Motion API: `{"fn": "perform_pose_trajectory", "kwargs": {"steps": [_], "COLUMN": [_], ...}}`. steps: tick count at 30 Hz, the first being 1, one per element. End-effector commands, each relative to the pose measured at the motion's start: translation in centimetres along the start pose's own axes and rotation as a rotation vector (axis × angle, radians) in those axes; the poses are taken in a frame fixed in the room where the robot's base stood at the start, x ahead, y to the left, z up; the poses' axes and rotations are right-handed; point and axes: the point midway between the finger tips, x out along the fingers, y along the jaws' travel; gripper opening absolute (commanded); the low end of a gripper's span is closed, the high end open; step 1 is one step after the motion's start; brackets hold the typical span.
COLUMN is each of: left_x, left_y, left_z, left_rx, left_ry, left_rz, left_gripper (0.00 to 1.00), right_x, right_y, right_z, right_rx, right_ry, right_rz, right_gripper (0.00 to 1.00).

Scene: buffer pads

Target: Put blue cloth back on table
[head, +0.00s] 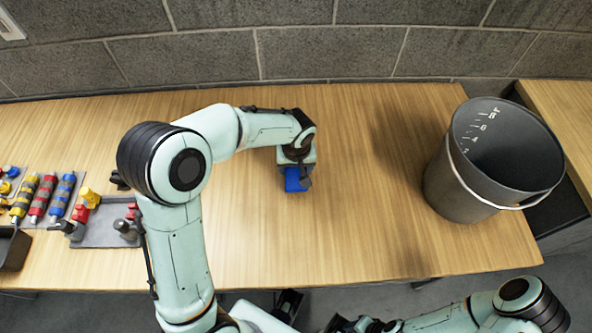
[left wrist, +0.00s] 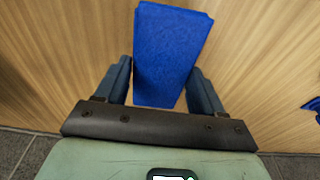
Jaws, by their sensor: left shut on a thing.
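The blue cloth (head: 294,180) is a small folded block at my left gripper (head: 297,172), over the middle of the wooden table (head: 360,225). In the left wrist view the cloth (left wrist: 172,50) stands between the two fingers of my left gripper (left wrist: 160,68), which is shut on it. Its far end extends past the fingertips. I cannot tell whether the cloth touches the table. My right arm comes in at the bottom right of the head view, with its gripper (head: 342,325) at the bottom edge, partly cut off; its jaws cannot be made out.
A dark grey bucket (head: 455,192) with a white handle stands on the table at right. At left are a grey pad (head: 98,235) with small fittings, several striped cylinders (head: 40,197) and a black bin (head: 12,248). The table between gripper and bucket is clear. A block wall runs behind.

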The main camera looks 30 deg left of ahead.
Motion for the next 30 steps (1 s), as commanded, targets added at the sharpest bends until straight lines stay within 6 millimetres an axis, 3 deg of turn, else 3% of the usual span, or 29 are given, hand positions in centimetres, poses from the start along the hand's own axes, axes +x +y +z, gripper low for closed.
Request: {"fn": "perform_pose_trajectory", "kwargs": {"steps": [5, 17, 18, 20, 30], "left_x": [2.4, 2.9, 2.9, 2.8, 2.6], "left_y": [0.0, 0.0, 0.0, 0.0, 0.0], "left_z": [0.4, 0.5, 0.5, 0.4, 0.4], "left_rx": [0.002, 0.001, 0.001, 0.001, 0.001], "left_ry": [-0.001, 0.0, 0.0, 0.0, 0.0], "left_rz": [-0.002, 0.0, 0.0, 0.0, 0.0], "left_gripper": [0.4, 0.4, 0.71, 0.91, 0.94], "right_x": [0.3, 0.6, 0.7, 0.6, 0.4], "right_y": [0.1, 0.2, 0.3, 0.2, 0.2], "right_z": [0.0, 0.1, 0.1, 0.1, 0.0], "right_rx": [0.0, 0.001, 0.001, 0.001, 0.0], "right_ry": [-0.001, -0.002, -0.002, -0.002, -0.001], "right_rz": [0.0, 0.001, 0.001, 0.001, 0.001], "right_gripper": [0.35, 0.35, 0.35, 0.35, 0.35]}}
